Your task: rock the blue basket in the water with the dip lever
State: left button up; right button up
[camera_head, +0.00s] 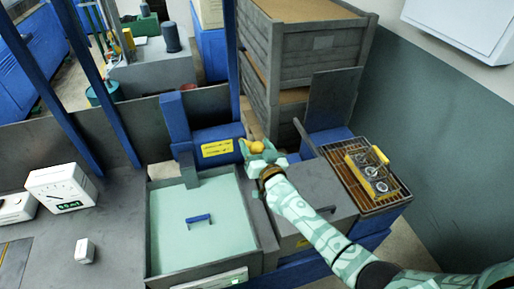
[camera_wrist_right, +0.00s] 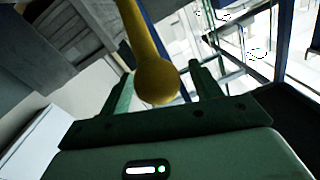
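A tank (camera_head: 160,255) of pale green water stands in the lower middle of the head view. A blue handle (camera_head: 199,219) shows in the water; the rest of the blue basket cannot be made out. The yellow ball knob (camera_head: 257,147) of the dip lever is at my right gripper (camera_head: 262,152), right of the tank's back corner. In the right wrist view the knob (camera_wrist_right: 157,80) and its yellow rod lie between the two green fingers (camera_wrist_right: 160,85). Gaps show on both sides, so the fingers look open around it. My left gripper is out of view.
A blue housing with a yellow label (camera_head: 217,148) stands behind the tank. A grey box (camera_head: 312,198) is below my right arm. A yellow basket (camera_head: 355,163) sits on a brown rack (camera_head: 395,200) at right. A dial meter (camera_head: 62,187) stands at left. Wooden crates (camera_head: 320,50) stand behind.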

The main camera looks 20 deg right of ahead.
jog(key=shift+f, duration=0.1)
jog(key=s+d+p, duration=0.1)
jog(key=s, duration=1.5)
jog(key=shift+d, duration=0.4)
jog(key=shift+s, duration=0.1)
